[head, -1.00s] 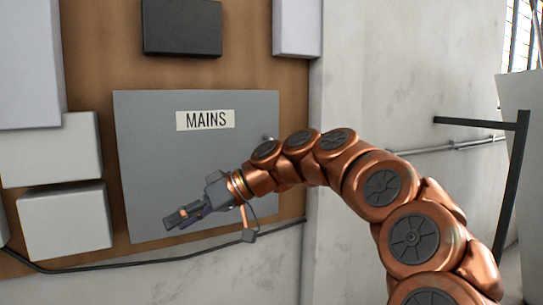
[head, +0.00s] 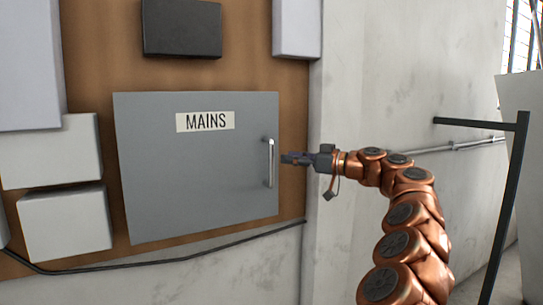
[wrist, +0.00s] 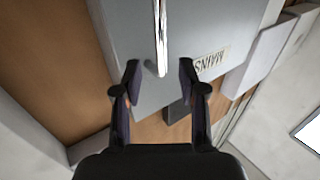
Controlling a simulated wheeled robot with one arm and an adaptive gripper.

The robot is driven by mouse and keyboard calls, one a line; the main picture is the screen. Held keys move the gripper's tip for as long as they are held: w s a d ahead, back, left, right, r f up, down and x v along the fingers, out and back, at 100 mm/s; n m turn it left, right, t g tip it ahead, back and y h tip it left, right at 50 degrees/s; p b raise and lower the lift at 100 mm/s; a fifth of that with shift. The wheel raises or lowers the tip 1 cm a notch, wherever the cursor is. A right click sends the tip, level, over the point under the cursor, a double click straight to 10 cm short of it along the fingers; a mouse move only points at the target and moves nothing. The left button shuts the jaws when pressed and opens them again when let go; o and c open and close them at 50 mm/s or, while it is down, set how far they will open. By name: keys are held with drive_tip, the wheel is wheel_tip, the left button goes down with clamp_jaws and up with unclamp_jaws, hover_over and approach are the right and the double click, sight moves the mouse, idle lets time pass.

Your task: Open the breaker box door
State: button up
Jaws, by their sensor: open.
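The grey breaker box door (head: 195,180) is shut flat on a brown board and carries a MAINS label (head: 205,121). Its upright silver handle (head: 270,163) is near the right edge. In the head view my gripper (head: 285,159) is just right of the handle, pointing left. The door (wrist: 130,30) and label (wrist: 210,61) also show there, turned.
Pale boxes (head: 50,150) are mounted left of the door. A dark box (head: 182,27) and a pale box (head: 297,25) are above it. A cable (head: 160,262) runs below. A dark metal frame (head: 508,200) stands at the right, with a wall pipe (head: 455,146) behind.

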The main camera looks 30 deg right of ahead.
sight(273, 155)
drive_tip(key=p+x, duration=0.2)
drive_tip(key=x, duration=0.3)
drive_tip(key=shift+w+a+r, duration=0.15)
drive_tip(key=shift+w+a, duration=0.35)
drive_tip(key=shift+w, duration=0.3)
drive_tip(key=shift+c, duration=0.3)
clamp_jaws()
